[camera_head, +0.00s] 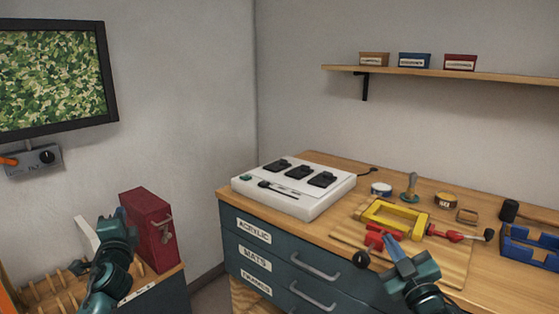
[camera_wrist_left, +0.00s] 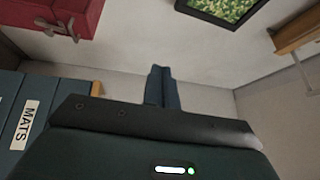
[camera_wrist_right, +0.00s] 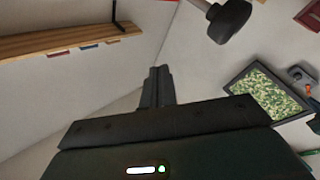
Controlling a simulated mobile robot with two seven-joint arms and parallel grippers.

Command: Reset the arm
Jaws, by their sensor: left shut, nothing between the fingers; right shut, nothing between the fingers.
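My left gripper (camera_wrist_left: 161,82) is shut and empty in the left wrist view, with its two dark fingers together. In the head view my left arm (camera_head: 112,255) comes up at the lower left, beside the red cabinet (camera_head: 148,228); its fingers are hard to make out there. My right gripper (camera_wrist_right: 157,82) is shut and empty in the right wrist view. In the head view my right arm (camera_head: 412,278) stands at the front of the workbench, its gripper overlapping the wooden board in the picture. I cannot tell the gap between them.
The workbench (camera_head: 400,170) carries a white control box (camera_head: 293,187), a yellow frame clamp (camera_head: 385,216) with red parts, small jars and a blue rack (camera_head: 530,250). Labelled drawers (camera_head: 285,262) face front. A shelf (camera_head: 440,74) and a screen (camera_head: 52,77) hang on the walls.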

